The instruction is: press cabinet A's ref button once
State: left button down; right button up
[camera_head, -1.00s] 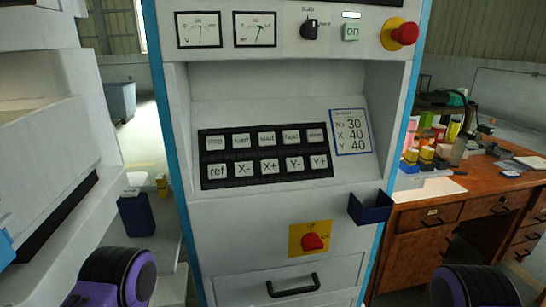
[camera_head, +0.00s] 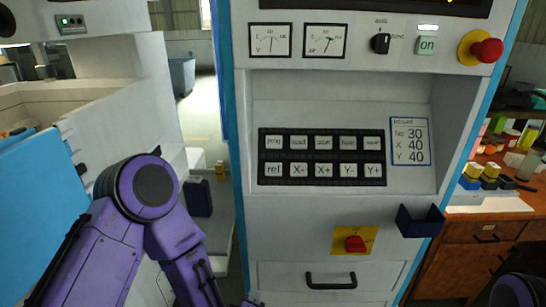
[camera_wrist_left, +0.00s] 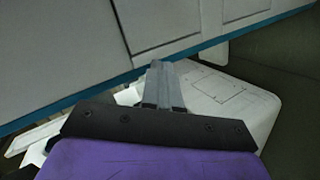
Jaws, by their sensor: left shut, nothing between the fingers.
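The cabinet's ref button (camera_head: 274,170) is a pale square key at the left end of the lower row on the black keypad (camera_head: 322,157). The X-, X+, Y- and Y+ keys are to its right. My left arm comes in from the left, and its gripper is low, around the bottom edge of the head view, well below the keypad. In the left wrist view my left gripper (camera_wrist_left: 158,68) is shut and empty, with a grey cabinet front beyond it. My right gripper is not seen.
A red emergency knob (camera_head: 486,50) and a green on button (camera_head: 426,43) are above. A red switch on a yellow plate (camera_head: 341,240), a dark blue bin (camera_head: 420,221) and a drawer handle (camera_head: 330,281) stick out below the keypad. A wooden desk (camera_head: 470,238) stands right.

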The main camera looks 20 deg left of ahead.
pick_arm(q)
jog(key=w+d+r+n+t+y+p, duration=0.15)
jog(key=r+n, duration=0.25)
jog(key=r, duration=0.6)
jog(key=w+d+r+n+t+p, duration=0.2)
jog(key=w+r+n+t, duration=0.1)
jog(key=r, duration=0.6)
jog(key=n+t+y+p, duration=0.2)
jog(key=n+y, duration=0.1)
jog(key=n, duration=0.6)
send_near(274, 173)
notch_tip(274, 173, up, 10)
jog(key=s, duration=0.1)
jog(key=shift+f, duration=0.25)
jog(key=shift+f, duration=0.1)
jog(key=shift+w+a+f+b, duration=0.4)
jog(key=shift+w+f, duration=0.45)
jog(key=shift+w, duration=0.3)
jog(key=shift+w+a+f+b, duration=0.35)
jog(key=shift+w+f, duration=0.45)
jog(key=shift+w, duration=0.3)
jog(key=shift+w+a+f+b, duration=0.35)
jog(key=shift+w+f, duration=0.5)
jog(key=shift+w, duration=0.3)
jog(key=shift+w+f+b, duration=0.2)
jog(key=shift+f+b, duration=0.05)
jog(key=shift+b, duration=0.1)
jog(key=shift+w, duration=0.15)
